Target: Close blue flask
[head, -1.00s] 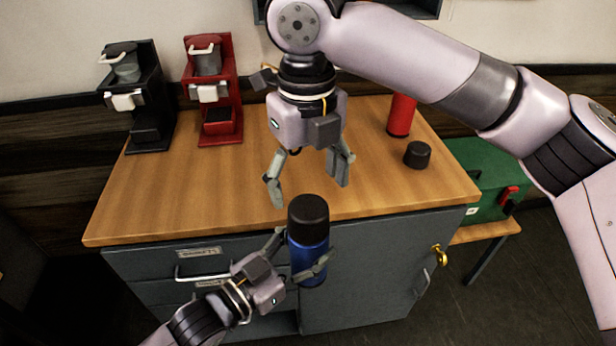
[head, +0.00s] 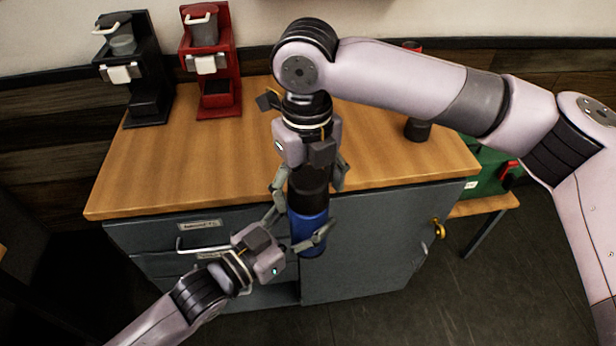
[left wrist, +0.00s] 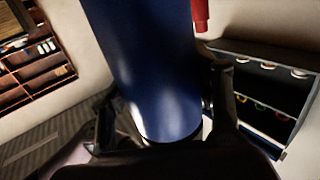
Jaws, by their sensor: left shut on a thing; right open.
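The blue flask (head: 308,237) stands roughly upright in front of the counter's front edge, with a black cap (head: 308,200) on its top. My left gripper (head: 302,229) is shut around its blue body. In the left wrist view the blue body (left wrist: 155,70) fills the space between the fingers. My right gripper (head: 309,188) points down from above, open, with its fingers on either side of the black cap. The right gripper's body hides the top of the cap. I cannot tell whether the fingers touch it or whether the cap is fully seated.
A black brewer (head: 140,75) and a red brewer (head: 212,65) stand at the counter's back left. A loose black cap (head: 417,130) lies on the right of the wooden counter (head: 180,170). My right arm mostly hides a red flask (head: 412,46). A green case (head: 487,165) stands right.

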